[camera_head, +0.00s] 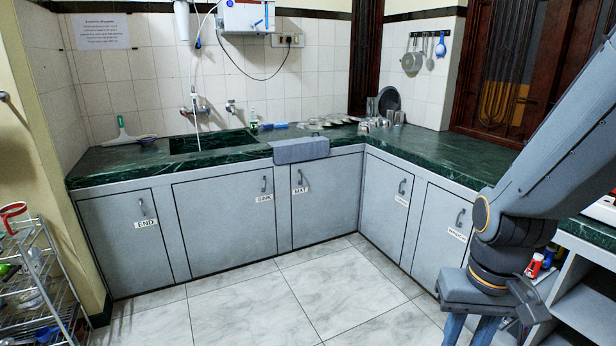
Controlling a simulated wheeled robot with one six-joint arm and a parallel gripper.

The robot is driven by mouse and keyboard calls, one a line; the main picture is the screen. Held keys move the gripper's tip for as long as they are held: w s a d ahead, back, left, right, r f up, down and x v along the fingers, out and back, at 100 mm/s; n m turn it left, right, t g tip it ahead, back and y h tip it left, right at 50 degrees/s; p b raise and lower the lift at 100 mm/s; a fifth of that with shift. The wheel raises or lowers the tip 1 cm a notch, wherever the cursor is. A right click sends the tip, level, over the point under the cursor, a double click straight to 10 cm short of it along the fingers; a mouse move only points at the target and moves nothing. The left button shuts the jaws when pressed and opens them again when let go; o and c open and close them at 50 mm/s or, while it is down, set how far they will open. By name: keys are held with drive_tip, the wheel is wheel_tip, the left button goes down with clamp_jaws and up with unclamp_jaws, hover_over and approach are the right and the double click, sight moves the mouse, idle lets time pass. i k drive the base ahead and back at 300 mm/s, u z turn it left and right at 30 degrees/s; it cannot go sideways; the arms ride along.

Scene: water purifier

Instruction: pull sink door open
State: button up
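The sink door (222,220) is a wide grey cabinet door under the green counter, left of centre. It is closed and flush with the cabinet front. Its dark curved handle (264,184) is near the upper right corner, with a white SINK label (265,198) just below. My gripper (469,333) is at the bottom right, far from the sink door and touching nothing visible. Its two blue-grey fingers point down with a gap between them. The fingertips are cut off by the bottom edge.
The END door (125,240) is left of the sink door and the MAT door (321,200) is right of it; both are closed. A grey cloth (301,150) hangs over the counter edge. A wire rack (38,285) stands far left. The tiled floor (250,305) is clear.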

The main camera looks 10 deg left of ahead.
sight(227, 221)
drive_tip(key=u, duration=0.15)
drive_tip(key=i, duration=1.9)
drive_tip(key=u, duration=0.8)
drive_tip(key=i, duration=0.55)
drive_tip(key=u, duration=0.25)
